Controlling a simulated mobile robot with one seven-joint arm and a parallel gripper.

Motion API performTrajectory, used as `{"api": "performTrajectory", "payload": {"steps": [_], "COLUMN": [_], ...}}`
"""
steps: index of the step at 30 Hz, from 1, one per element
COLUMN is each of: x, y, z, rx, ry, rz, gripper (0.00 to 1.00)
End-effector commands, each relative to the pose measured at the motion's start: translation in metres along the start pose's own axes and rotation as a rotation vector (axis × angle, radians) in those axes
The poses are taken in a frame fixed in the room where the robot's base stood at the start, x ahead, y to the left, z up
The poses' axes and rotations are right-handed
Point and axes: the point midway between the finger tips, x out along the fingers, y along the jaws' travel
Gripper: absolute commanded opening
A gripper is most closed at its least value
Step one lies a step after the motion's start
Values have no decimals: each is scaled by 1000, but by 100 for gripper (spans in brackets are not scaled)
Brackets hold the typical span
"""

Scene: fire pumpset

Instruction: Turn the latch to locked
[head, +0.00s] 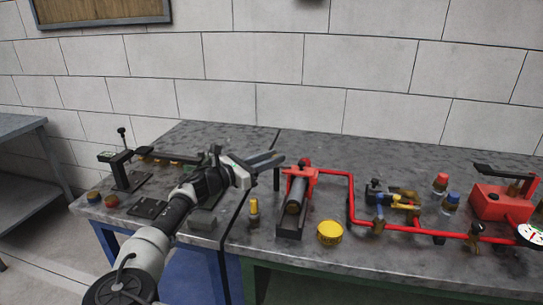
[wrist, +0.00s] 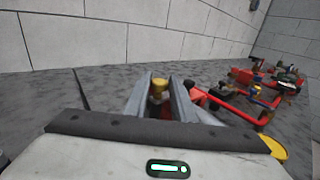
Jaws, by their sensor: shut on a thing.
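My gripper (head: 272,160) reaches over the middle of the bench, just left of the red bracket (head: 300,172) with a dark cylinder. In the wrist view my gripper's two fingers (wrist: 160,84) stand on either side of a small brass-topped piece (wrist: 159,86), and they are shut on it. In the head view the fingers hide this piece. I cannot tell for sure that it is the latch, nor which way the latch is turned. Part of the red bracket shows right of the fingers in the wrist view (wrist: 198,97).
A red pipe (head: 352,200) runs right from the bracket to a red pump body (head: 495,203) and a gauge (head: 531,235). A yellow round cap (head: 330,232) and a brass-topped fitting (head: 254,212) stand near the front. A black lever stand (head: 125,170) is at left.

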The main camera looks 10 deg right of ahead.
Motion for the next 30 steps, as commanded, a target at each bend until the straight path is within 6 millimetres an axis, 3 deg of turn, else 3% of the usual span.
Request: {"api": "performTrajectory", "payload": {"steps": [11, 12, 13, 23, 30], "x": [0, 0, 0, 0, 0], "y": [1, 1, 1, 0, 0], "z": [0, 0, 0, 3, 41], "rx": [0, 0, 0, 0, 4], "ry": [0, 0, 0, 1, 3], "rz": [-1, -1, -1, -3, -3], "gripper": [1, 25, 29, 29, 29]}}
